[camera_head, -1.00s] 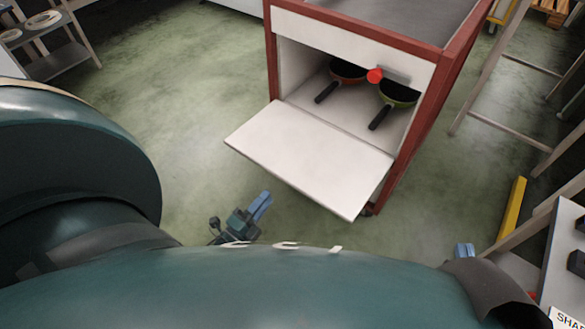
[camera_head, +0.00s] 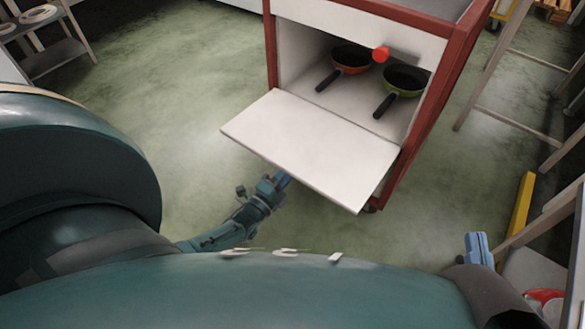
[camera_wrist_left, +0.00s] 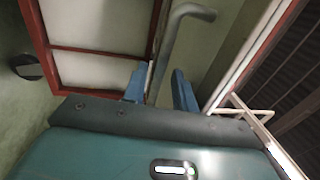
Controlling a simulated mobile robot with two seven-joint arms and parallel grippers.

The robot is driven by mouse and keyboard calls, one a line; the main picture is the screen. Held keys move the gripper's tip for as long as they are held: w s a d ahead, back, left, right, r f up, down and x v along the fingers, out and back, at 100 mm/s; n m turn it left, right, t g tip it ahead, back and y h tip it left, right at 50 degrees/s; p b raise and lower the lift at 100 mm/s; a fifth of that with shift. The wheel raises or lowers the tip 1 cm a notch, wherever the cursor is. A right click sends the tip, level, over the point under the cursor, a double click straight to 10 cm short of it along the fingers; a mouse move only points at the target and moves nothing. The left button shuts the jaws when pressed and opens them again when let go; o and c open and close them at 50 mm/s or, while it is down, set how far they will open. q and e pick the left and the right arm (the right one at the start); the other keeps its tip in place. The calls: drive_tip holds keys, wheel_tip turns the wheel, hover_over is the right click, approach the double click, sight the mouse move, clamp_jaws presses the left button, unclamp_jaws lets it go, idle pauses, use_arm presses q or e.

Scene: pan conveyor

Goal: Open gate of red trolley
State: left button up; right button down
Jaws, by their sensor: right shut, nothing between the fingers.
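The red trolley (camera_head: 440,125), red-framed with white panels, stands at the upper middle of the head view. Its white gate (camera_head: 310,150) is folded down and out as a sloping flap, and the compartment behind it is exposed. A red knob (camera_head: 381,54) sits at the opening's top edge. My left gripper (camera_head: 283,179) is at the flap's near edge, its fingertips close to or partly under it; I cannot tell if they touch. In the left wrist view its blue fingers (camera_wrist_left: 160,88) are apart, with a bent grey bar (camera_wrist_left: 168,50) showing between them. My right gripper (camera_head: 477,246) is shut and empty at lower right.
An orange pan (camera_head: 350,70) and a green pan (camera_head: 403,92) sit inside the trolley. A yellow bar (camera_head: 521,215) and a table frame stand at the right. A grey rack (camera_head: 55,65) stands at upper left. The green floor left of the trolley is clear.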

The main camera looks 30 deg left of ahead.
use_arm(q)
drive_tip(key=shift+w+r, duration=0.15)
drive_tip(key=shift+w, duration=0.75)
drive_tip(key=shift+d, duration=0.1)
clamp_jaws()
